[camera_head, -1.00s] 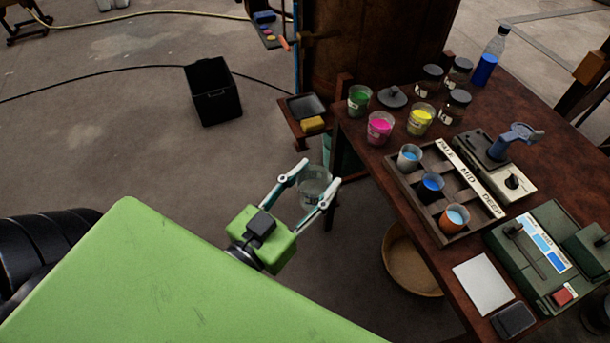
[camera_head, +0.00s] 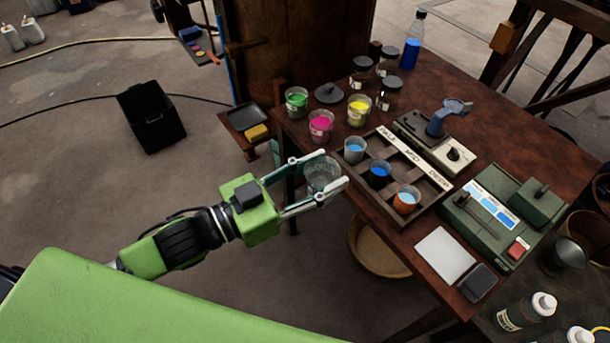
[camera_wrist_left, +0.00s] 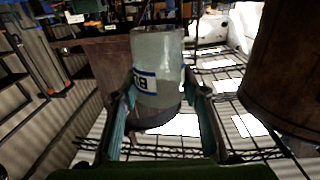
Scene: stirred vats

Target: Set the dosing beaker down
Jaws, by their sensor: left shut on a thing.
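My left gripper (camera_head: 318,181) is shut on the dosing beaker (camera_head: 322,172), a clear cup that looks empty in the head view. The gripper holds it in the air at the table's left edge, just left of the partitioned tray. In the left wrist view the beaker (camera_wrist_left: 158,68) stands between the two fingers (camera_wrist_left: 160,105), with a blue-banded label on its side. The wooden table (camera_head: 480,125) carries the tray (camera_head: 393,215) marked PALE, MID, DEEP, which holds several cups of blue liquid. My right gripper is not in view.
Green, pink (camera_head: 321,126) and yellow (camera_head: 359,110) cups stand at the table's back left. A stirrer-like device (camera_head: 440,140) and a green instrument (camera_head: 500,215) lie right of the tray. A white tile (camera_head: 445,254) lies in front. A basket (camera_head: 375,250) is below the table edge.

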